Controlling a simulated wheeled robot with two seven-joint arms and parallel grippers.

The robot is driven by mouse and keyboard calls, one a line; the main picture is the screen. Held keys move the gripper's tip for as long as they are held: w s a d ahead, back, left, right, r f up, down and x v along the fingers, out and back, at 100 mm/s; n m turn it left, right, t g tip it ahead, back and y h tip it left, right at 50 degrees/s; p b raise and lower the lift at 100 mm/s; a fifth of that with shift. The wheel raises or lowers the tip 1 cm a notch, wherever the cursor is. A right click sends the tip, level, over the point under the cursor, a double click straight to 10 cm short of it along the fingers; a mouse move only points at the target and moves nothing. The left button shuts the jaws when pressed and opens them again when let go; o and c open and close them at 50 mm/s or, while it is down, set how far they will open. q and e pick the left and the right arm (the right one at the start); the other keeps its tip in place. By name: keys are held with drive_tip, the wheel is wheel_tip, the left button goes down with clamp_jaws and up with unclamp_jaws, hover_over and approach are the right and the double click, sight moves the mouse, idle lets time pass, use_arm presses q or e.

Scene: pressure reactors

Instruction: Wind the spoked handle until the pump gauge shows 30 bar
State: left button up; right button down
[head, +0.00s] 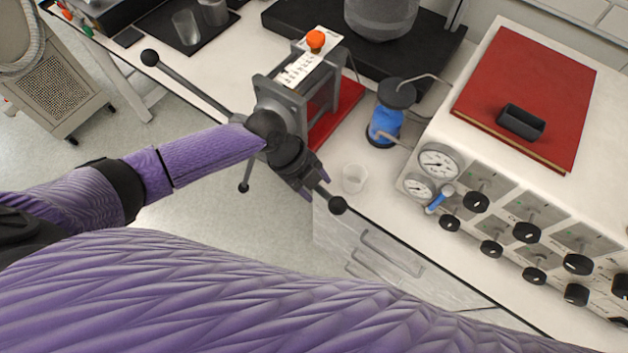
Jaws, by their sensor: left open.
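The spoked handle is mounted on the front of a grey-framed pump (283,98) with a red base. Its dark spokes (195,88) end in black balls, at the upper left, below, and at the lower right. My left gripper (314,184) is open at the lower-right spoke, close to its ball (338,205). I cannot tell whether the fingers touch the spoke. My wrist hides the handle's hub. Two round dials, an upper gauge (438,162) and a lower gauge (418,188), sit on the console; their readings are too small to tell. My right gripper is not in view.
A clear beaker (354,178) stands near the bench edge, right of my gripper. A blue bottle (386,124) is behind it. The white console (520,190) with black knobs carries a red book (530,85). Open floor lies below the handle.

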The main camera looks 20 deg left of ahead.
use_arm(q)
clamp_jaws()
idle(1.4)
